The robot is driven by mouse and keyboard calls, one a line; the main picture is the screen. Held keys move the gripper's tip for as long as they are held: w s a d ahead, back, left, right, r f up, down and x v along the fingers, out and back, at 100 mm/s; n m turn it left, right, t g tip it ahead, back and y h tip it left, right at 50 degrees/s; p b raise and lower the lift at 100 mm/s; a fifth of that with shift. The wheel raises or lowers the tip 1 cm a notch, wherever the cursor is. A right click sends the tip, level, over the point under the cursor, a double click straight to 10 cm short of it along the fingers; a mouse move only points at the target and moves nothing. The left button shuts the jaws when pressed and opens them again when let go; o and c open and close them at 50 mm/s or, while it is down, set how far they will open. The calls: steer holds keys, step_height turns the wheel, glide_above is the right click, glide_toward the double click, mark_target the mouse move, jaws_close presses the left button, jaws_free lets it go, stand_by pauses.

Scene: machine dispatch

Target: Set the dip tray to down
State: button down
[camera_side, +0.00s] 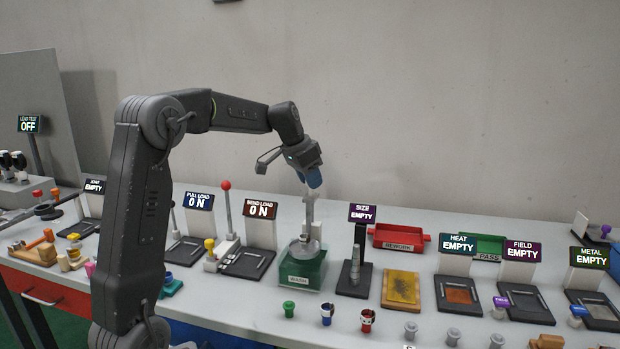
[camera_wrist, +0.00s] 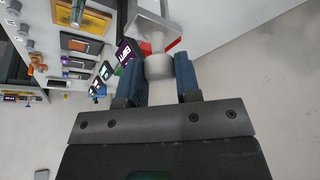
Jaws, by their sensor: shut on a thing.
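The dip tray (camera_side: 308,238) is a pale grey piece with an upright stem, at the green wash tank (camera_side: 302,270) in the side view. Its lower part is at the tank's mouth; how deep it sits is hard to tell. My gripper (camera_side: 313,178) is above the tank, with its blue fingers at the top of the stem. In the wrist view my gripper (camera_wrist: 160,88) is shut on the dip tray's round grey knob (camera_wrist: 159,67), between the two blue fingers. The tray's pale frame (camera_wrist: 150,28) shows beyond the knob.
The size station sign (camera_side: 362,213) and its stepped grey post (camera_side: 355,265) stand close to the right of the tank. A red-knobbed lever (camera_side: 226,186) stands to the left. A red rework bin (camera_side: 398,238) is behind to the right. Several small cups line the front.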

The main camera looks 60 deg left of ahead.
mark_target(306, 196)
step_height(306, 196, down, 8)
steer(key=shift+r, duration=0.25)
steer(key=c, duration=0.8)
jaws_free()
steer(key=shift+r, duration=0.1)
steer(key=v, duration=1.3)
steer(key=shift+s+r, duration=0.2)
steer(key=shift+r, duration=0.1)
